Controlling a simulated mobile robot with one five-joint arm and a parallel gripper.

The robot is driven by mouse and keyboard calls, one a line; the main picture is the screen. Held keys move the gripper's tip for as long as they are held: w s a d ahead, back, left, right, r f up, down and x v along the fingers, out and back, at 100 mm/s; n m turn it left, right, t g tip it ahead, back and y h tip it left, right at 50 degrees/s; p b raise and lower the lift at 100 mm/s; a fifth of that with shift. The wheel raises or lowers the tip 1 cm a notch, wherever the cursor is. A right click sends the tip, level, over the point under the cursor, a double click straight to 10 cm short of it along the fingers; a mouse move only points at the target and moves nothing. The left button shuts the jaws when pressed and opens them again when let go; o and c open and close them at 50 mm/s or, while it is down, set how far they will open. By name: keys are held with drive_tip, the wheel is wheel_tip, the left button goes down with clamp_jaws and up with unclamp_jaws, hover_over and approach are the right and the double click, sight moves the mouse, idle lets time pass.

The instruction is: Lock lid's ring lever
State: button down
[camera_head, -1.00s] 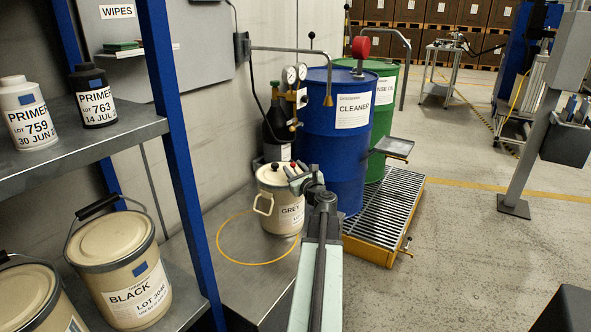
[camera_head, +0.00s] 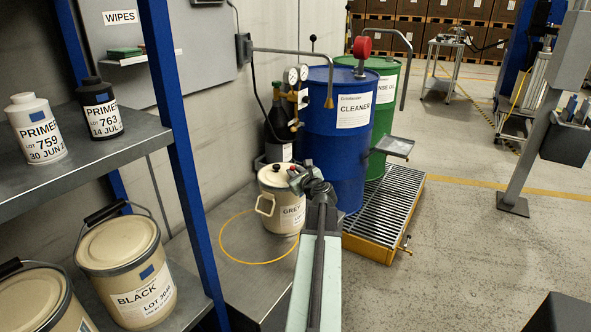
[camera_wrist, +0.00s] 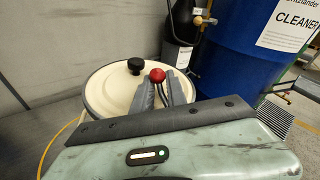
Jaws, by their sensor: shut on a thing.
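The cream GREY pail (camera_head: 268,206) stands on a grey surface with a label on its front and a handle on its left side. In the wrist view its pale round lid (camera_wrist: 104,93) has a black knob (camera_wrist: 135,65) on top. The ring lever's red ball (camera_wrist: 157,75) shows right of that knob. My gripper (camera_wrist: 160,88) has its two grey fingers at the red ball and is shut on the lever. The lever's shank is mostly hidden by the fingers. In the head view my gripper (camera_head: 296,178) is over the lid's right side.
A blue CLEANER drum (camera_head: 338,145) and a green drum (camera_head: 388,110) stand close behind right on a grated pallet (camera_head: 392,212). A dark gas bottle with gauges (camera_head: 278,130) is right behind the pail. A shelf with a blue post (camera_head: 180,150) is at left.

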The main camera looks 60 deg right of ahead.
drive_tip(key=c, duration=1.3)
unclamp_jaws()
drive_tip(key=shift+c, duration=0.2)
drive_tip(key=p+v, duration=0.1)
drive_tip(key=v, duration=0.7)
drive_tip(key=shift+w, duration=0.1)
